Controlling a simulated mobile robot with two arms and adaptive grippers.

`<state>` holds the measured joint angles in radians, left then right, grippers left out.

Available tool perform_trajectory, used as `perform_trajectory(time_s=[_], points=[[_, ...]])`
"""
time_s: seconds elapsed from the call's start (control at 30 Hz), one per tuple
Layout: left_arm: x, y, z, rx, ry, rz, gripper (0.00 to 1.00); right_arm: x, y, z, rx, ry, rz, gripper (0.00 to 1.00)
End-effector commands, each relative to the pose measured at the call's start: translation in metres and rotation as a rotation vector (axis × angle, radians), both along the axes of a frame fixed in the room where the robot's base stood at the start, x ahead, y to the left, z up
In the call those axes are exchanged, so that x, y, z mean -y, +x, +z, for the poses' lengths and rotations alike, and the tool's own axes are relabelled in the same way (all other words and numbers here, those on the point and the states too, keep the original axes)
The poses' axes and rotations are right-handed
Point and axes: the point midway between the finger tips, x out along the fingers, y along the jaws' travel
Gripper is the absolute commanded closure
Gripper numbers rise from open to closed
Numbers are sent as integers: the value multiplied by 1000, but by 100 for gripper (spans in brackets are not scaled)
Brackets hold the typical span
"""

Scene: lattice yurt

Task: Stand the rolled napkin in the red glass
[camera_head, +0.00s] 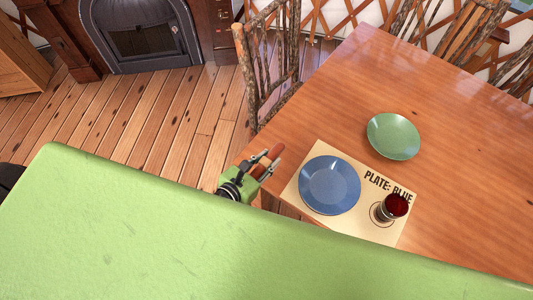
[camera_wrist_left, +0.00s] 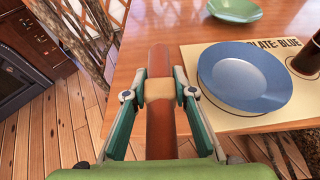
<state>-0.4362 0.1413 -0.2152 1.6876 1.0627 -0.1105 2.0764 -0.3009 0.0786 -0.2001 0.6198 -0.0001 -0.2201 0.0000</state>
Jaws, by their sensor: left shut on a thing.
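My left gripper (camera_head: 266,165) is at the near left edge of the table, left of the blue plate. It is shut on the rolled napkin (camera_head: 275,151), a rust-brown roll. In the left wrist view the napkin (camera_wrist_left: 161,128) lies lengthwise between the green fingers, with a tan band around it at the fingertips. The red glass (camera_head: 396,205) stands upright on the right part of the placemat, right of the blue plate and apart from the napkin. In the left wrist view the glass (camera_wrist_left: 307,58) is cut off at the right edge. My right gripper is not in view.
The blue plate (camera_head: 330,185) sits on a cream placemat (camera_head: 375,232) printed "PLATE: BLUE", between gripper and glass. A green plate (camera_head: 393,136) lies farther back on the wooden table (camera_head: 340,90). A branch-backed chair (camera_head: 270,65) stands at the table's left side.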

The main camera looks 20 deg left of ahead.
Motion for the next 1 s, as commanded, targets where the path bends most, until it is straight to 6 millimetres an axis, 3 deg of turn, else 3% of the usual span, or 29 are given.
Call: perform_trajectory(time_s=[0.13,0.4,0.77,1.0], points=[[-12,38,-22,4,2,0,96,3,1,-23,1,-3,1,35],[-22,67,-61,0,0,-1,96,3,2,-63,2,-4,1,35],[-26,79,-74,0,-1,-1,96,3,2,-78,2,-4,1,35],[-27,84,-103,0,-1,-1,96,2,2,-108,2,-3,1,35]])
